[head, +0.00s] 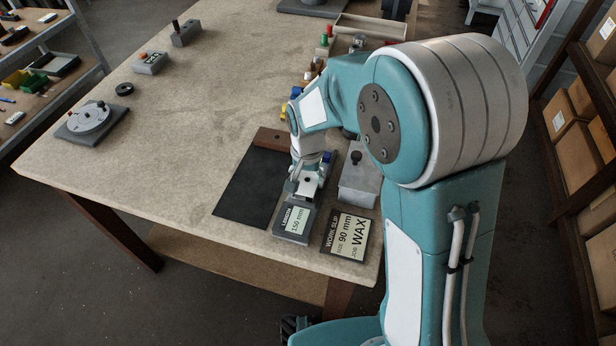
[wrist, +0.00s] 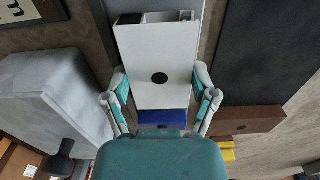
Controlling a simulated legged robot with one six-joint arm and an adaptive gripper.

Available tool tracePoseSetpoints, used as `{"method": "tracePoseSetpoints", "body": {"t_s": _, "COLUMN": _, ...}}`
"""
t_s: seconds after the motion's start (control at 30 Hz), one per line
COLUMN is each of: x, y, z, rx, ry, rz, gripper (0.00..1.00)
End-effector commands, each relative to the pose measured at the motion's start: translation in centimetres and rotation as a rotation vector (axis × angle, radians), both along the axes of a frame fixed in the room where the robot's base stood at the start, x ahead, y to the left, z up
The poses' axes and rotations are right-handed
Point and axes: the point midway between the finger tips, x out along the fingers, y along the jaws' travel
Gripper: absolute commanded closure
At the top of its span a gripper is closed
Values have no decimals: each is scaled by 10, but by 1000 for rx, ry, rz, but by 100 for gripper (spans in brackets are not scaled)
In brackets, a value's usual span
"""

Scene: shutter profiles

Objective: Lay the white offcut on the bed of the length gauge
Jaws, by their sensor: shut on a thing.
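My gripper (head: 304,178) is at the near right part of the table, over the length gauge (head: 295,222), whose display reads 150 mm. In the wrist view my gripper (wrist: 160,80) has its fingers on both long sides of the white offcut (wrist: 165,50), shut on it. The offcut has a dark round spot on its face, and its hollow end shows at the top. It also shows below my gripper in the head view (head: 307,187). A blue block (wrist: 165,118) is at its near end. The grey gauge bed is mostly hidden beneath; I cannot tell whether the offcut touches it.
A black mat (head: 245,195) with a brown block (head: 271,138) lies left of the gauge. A grey block with a black knob (head: 358,185) stands close on the right. The table's left middle is clear.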

Motion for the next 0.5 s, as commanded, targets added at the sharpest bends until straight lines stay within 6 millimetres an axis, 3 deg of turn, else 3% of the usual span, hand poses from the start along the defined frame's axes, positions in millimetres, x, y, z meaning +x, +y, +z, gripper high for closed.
{"method": "tracePoseSetpoints", "body": {"t_s": 0.23, "x": 0, "y": -3, "z": -1, "rx": 3, "ry": 0, "rz": -1, "gripper": 72}}
{"method": "tracePoseSetpoints", "body": {"t_s": 0.27, "x": 0, "y": -3, "z": 0, "rx": 3, "ry": 0, "rz": -2, "gripper": 12}}
{"method": "tracePoseSetpoints", "body": {"t_s": 0.3, "x": 0, "y": -3, "z": 0, "rx": 4, "ry": 0, "rz": -2, "gripper": 0}}
{"method": "tracePoseSetpoints", "body": {"t_s": 0.5, "x": 0, "y": -2, "z": 0, "rx": 2, "ry": -1, "rz": -1, "gripper": 0}}
